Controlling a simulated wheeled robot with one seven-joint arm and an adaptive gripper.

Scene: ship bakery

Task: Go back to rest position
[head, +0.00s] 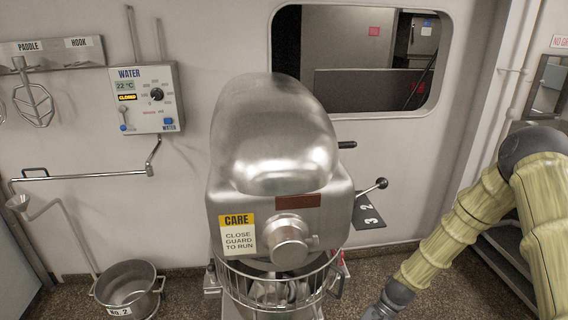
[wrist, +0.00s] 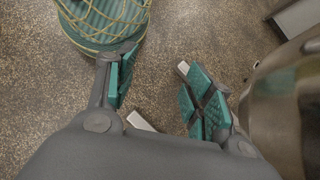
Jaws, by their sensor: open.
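My gripper (wrist: 160,82) is open in the wrist view, with its teal-padded fingers spread apart. Nothing is between the fingers, and speckled floor shows beyond them. In the head view my arm, in a pale yellow sleeve, bends down from the right edge. Its dark lower end reaches the bottom edge right of the mixer, and the fingers are out of that view.
A large metal mixer (head: 275,140) stands in the centre, with a wire guard (head: 325,285) low on it and a lever (head: 370,188) at its right. A curved metal surface (wrist: 285,115) is close right of my gripper. A pot (head: 128,290) stands at left.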

